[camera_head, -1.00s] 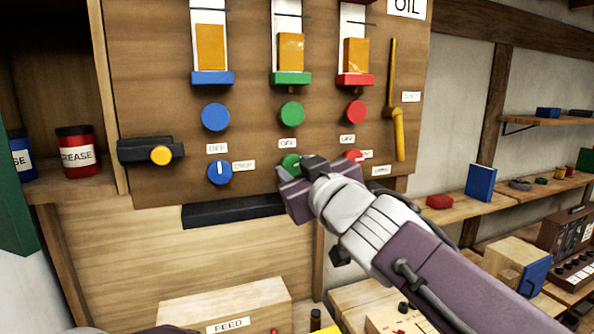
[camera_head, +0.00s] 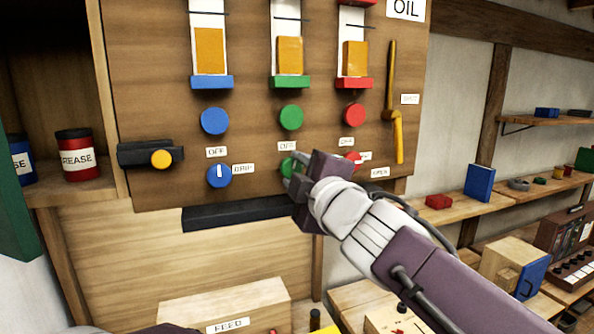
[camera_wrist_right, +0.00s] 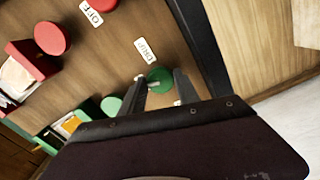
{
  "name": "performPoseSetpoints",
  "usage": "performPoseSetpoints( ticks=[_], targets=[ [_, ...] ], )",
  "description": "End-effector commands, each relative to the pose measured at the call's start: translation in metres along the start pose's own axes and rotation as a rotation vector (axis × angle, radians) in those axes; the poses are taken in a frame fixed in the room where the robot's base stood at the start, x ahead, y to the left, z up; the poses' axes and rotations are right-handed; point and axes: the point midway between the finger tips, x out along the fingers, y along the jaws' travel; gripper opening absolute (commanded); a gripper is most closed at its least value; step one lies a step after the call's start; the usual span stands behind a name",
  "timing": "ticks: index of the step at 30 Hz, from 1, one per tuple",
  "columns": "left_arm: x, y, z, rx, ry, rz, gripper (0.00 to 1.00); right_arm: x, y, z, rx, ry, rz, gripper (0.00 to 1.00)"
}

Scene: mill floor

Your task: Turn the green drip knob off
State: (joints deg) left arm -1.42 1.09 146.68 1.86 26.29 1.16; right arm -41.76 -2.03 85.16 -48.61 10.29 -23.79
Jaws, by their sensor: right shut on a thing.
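The green drip knob (camera_head: 287,166) is in the lower row of the wooden oil panel, mostly hidden by my right gripper (camera_head: 292,176) in the head view. In the right wrist view the green drip knob (camera_wrist_right: 160,78) shows between the two fingers of my right gripper (camera_wrist_right: 162,88), which is shut on it. A white pointer mark shows on the knob, but I cannot tell its exact setting. An OFF label (camera_head: 287,146) is above the knob. My left gripper is not in view.
A blue drip knob (camera_head: 218,176) is to the left and a red one (camera_head: 354,159) close to the right, partly behind my gripper. Round green (camera_head: 291,117), blue and red buttons sit above. A yellow lever (camera_head: 394,110) is at the panel's right. A black ledge (camera_head: 240,212) runs below.

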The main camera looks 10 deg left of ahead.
Motion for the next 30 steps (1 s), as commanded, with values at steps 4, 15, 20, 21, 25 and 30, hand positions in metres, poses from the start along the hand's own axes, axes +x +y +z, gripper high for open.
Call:
performPoseSetpoints(
  ticks=[4,15,20,21,25,30],
  targets=[
    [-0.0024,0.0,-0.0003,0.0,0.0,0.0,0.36,0.0001,-0.0001,0.0003,-0.11,-0.002,-0.002,0.0],
    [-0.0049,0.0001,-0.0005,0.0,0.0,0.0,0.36,0.0001,0.0,0.0004,-0.288,-0.002,-0.002,0.0],
    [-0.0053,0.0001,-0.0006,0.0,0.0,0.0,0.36,0.0001,0.0,0.0004,-0.319,-0.002,-0.002,0.0],
    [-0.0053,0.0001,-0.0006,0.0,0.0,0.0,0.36,0.0001,0.0,0.0004,-0.324,-0.001,-0.002,0.0],
    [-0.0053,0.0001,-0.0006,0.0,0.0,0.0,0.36,0.0001,-0.0001,0.0004,-0.332,-0.001,-0.002,0.0],
    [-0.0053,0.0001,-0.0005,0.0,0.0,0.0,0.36,0.0002,-0.0002,0.0004,-0.333,-0.001,-0.002,0.0]
  ],
)
